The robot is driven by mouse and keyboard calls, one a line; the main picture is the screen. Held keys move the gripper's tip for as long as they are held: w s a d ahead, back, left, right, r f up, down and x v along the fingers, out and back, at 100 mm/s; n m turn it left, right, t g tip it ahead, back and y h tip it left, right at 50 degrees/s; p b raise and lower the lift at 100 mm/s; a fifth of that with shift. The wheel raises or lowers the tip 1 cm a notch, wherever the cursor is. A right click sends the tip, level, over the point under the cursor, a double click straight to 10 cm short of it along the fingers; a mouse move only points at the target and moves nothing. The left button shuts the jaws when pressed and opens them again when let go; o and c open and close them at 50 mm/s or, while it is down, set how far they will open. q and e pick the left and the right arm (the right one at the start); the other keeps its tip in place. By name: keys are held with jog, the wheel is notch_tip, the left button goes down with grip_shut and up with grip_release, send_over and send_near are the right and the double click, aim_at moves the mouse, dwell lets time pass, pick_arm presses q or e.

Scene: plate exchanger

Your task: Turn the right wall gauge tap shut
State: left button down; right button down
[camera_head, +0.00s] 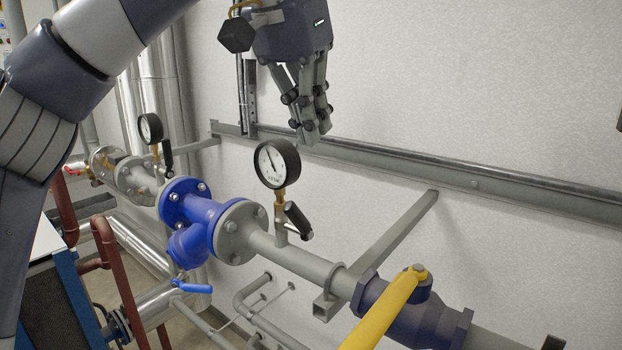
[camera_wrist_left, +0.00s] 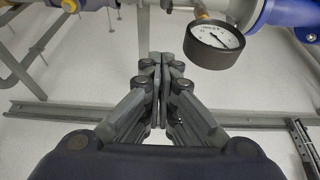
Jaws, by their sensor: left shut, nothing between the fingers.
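The right wall gauge (camera_head: 277,163) is a round black-rimmed dial on a brass stem, above the grey pipe. Its tap has a black handle (camera_head: 297,220) that tilts down to the right beside the stem. The gauge also shows in the left wrist view (camera_wrist_left: 214,45), at the upper right. My left gripper (camera_head: 310,136) points downward near the wall, above and slightly right of the gauge dial. Its fingers are closed together and empty, apart from the tap handle. The closed fingertips also show in the left wrist view (camera_wrist_left: 162,65). My right gripper is out of view.
A second gauge (camera_head: 150,128) with a black tap handle (camera_head: 168,154) stands farther left. A blue strainer (camera_head: 204,218) and a yellow lever (camera_head: 385,308) flank the right gauge along the pipe. A grey wall rail (camera_head: 460,178) runs behind.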

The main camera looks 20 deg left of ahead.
aim_at(309, 220)
pick_arm(q)
jog(key=f, duration=0.2)
jog(key=f+p, duration=0.1)
jog(key=f, duration=0.2)
jog(key=s+f+p, duration=0.1)
jog(key=f, duration=0.2)
jog(key=shift+a+f, duration=0.2)
jog(key=shift+w+f, duration=0.1)
jog(key=shift+w, duration=0.1)
